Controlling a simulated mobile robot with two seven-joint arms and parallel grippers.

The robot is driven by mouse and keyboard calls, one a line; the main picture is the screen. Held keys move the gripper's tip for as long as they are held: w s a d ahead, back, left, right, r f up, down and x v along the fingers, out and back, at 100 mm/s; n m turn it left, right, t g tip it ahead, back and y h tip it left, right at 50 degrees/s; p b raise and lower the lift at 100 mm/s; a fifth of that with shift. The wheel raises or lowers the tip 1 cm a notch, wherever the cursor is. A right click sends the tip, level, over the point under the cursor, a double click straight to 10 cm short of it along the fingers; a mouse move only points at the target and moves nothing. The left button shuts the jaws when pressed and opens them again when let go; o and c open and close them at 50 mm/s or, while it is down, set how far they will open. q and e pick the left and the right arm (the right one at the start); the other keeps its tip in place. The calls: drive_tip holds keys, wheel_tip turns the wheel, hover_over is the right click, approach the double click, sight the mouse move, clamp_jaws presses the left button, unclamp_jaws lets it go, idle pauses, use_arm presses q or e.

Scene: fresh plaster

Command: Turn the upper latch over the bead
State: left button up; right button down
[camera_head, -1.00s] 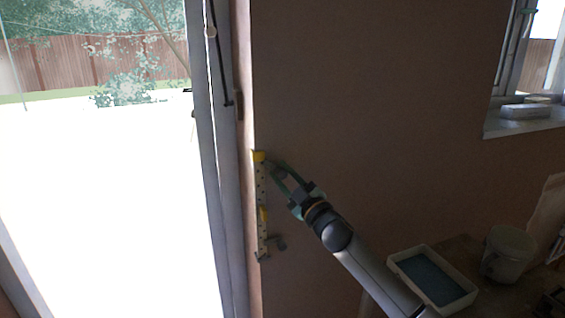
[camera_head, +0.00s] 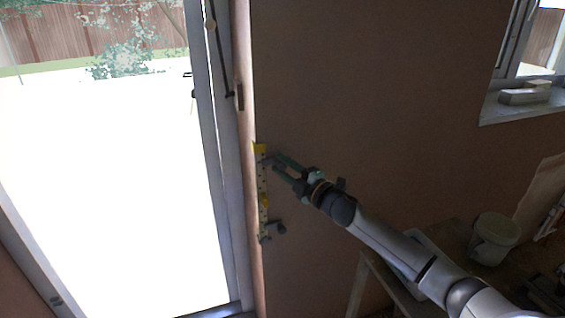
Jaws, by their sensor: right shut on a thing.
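The bead (camera_head: 262,185) is a pale, upright strip with dark holes and yellow parts, set against the wall edge beside the door frame. The upper latch (camera_head: 266,161) is a small dark piece near the bead's top, partly hidden by my fingers. The lower latch (camera_head: 279,228) is dark and sticks out to the right from near the bead's bottom. My right gripper (camera_head: 277,161) is shut on the upper latch, with its arm coming from the lower right. I cannot tell the latch's exact angle. My left gripper is out of view.
A bright glazed door (camera_head: 110,190) fills the left. A pale bucket (camera_head: 494,238) stands on a bench at the lower right, with a tray (camera_head: 425,240) partly behind my arm. A window sill (camera_head: 510,108) juts out at the upper right. The brown wall between is bare.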

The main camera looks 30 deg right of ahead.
idle(0.4)
drive_tip(key=c, duration=0.6)
unclamp_jaws()
drive_tip(key=shift+s, duration=0.1)
drive_tip(key=shift+s+d+f+b, duration=0.2)
drive_tip(key=shift+s+d+b, duration=0.15)
drive_tip(key=shift+s, duration=1.65)
drive_tip(key=shift+s+d+f+b, duration=0.25)
drive_tip(key=shift+s+b, duration=0.15)
drive_tip(key=shift+s, duration=1.65)
drive_tip(key=shift+s+d+f+b, duration=0.15)
drive_tip(key=shift+s+d+b, duration=0.2)
drive_tip(key=shift+s, duration=1.65)
